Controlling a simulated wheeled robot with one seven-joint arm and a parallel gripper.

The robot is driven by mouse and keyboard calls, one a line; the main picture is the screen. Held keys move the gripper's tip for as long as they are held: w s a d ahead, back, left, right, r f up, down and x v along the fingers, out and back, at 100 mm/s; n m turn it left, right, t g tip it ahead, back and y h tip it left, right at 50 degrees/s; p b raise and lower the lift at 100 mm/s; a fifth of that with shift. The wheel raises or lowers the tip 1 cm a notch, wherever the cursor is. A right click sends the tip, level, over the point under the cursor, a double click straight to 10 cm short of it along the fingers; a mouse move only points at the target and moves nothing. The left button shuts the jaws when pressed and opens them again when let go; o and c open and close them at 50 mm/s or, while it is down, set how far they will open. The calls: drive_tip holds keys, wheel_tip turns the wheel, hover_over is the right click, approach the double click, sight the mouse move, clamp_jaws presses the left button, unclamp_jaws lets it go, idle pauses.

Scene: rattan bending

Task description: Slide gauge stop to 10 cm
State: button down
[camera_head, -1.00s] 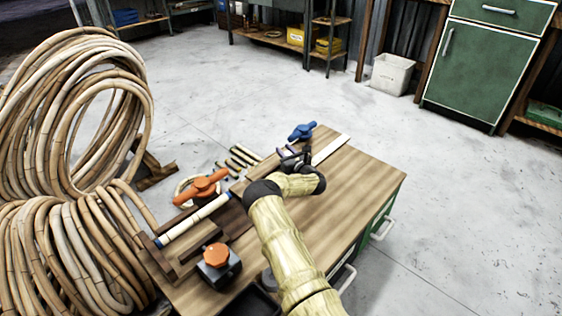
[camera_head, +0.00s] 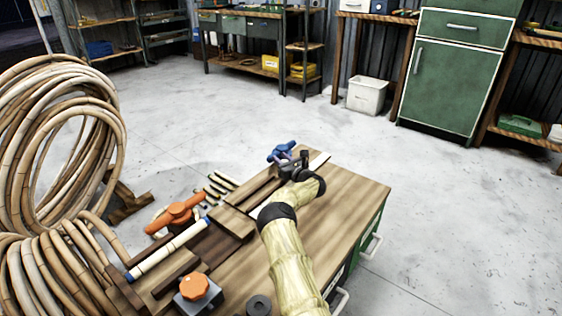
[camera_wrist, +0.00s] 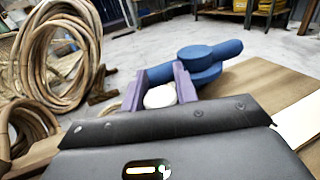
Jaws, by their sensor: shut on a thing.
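My gripper (camera_head: 291,163) is low over the far end of the workbench, beside a blue clamp handle (camera_head: 277,154). In the wrist view its purple fingers (camera_wrist: 158,88) are shut on a pale rounded piece (camera_wrist: 160,97), which seems to be part of the gauge stop. The rest of the stop is hidden by the gripper. A white gauge strip (camera_head: 318,161) runs along the bench under my gripper, and its scale is too small to read. The blue handle (camera_wrist: 200,62) stands just beyond the fingers in the wrist view.
An orange clamp handle (camera_head: 175,216), a cane with blue bands (camera_head: 170,250) and a block with an orange knob (camera_head: 195,287) are at the left of the bench. Rattan coils (camera_head: 60,150) stand further left. The bench's right side (camera_head: 345,200) is clear.

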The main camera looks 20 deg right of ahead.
drive_tip(key=c, duration=1.1)
unclamp_jaws()
drive_tip(key=shift+a, duration=0.15)
drive_tip(key=shift+s+d+p, duration=0.25)
drive_tip(key=shift+s+p, duration=0.05)
drive_tip(key=shift+s, duration=0.15)
drive_tip(key=s+p, duration=0.2)
drive_tip(key=s, duration=0.3)
drive_tip(key=s+d+p, duration=0.1)
drive_tip(key=s+p, duration=0.1)
drive_tip(key=s, duration=0.4)
drive_tip(key=s+d+p, duration=0.1)
drive_tip(key=s+p, duration=0.1)
drive_tip(key=s, duration=0.3)
drive_tip(key=shift+s+d, duration=0.15)
drive_tip(key=shift+d, duration=0.05)
